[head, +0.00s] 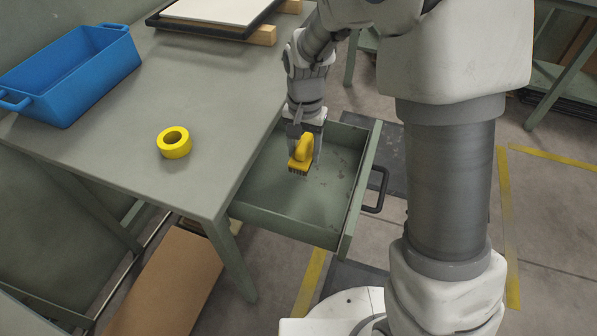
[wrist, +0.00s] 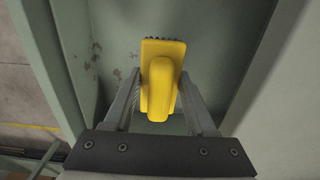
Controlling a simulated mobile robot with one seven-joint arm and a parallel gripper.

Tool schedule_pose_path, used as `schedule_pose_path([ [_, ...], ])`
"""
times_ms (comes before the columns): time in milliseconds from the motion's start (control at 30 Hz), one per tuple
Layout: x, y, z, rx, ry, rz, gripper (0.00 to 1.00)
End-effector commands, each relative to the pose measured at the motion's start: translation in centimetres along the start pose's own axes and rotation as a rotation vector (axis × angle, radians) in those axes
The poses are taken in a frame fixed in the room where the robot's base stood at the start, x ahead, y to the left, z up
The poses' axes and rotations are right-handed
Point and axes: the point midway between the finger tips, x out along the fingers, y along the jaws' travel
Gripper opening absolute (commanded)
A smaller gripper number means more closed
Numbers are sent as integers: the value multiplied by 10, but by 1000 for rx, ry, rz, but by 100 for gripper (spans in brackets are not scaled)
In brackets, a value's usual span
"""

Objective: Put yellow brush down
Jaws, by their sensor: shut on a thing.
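The yellow brush (head: 301,153) has a rounded handle and dark bristles that point down. My gripper (head: 303,143) is shut on it and holds it over the open green drawer (head: 276,219) of the workbench. In the wrist view the brush (wrist: 160,80) sits between the two fingers of my gripper (wrist: 160,95), with the drawer floor (wrist: 115,50) behind it. The drawer looks empty. I cannot tell the exact gap between the bristles and the drawer floor.
The green workbench top (head: 215,100) carries a roll of yellow tape (head: 174,143), a blue bin (head: 75,70) and a framed board (head: 215,12). The drawer's black handle (head: 379,190) sticks out to the right. A cardboard sheet (head: 170,280) is below the bench.

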Motion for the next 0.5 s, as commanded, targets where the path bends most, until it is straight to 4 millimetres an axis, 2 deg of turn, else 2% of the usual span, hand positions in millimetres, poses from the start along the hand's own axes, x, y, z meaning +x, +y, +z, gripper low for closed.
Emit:
schedule_pose_path([
  [33, 14, 0, 1, 0, -2, 2, 5],
  [100, 26, 0, 0, 0, -2, 2, 5],
  [267, 41, 0, 0, 0, -1, 0, 5],
  [500, 79, 1, 1, -1, -3, 2, 5],
])
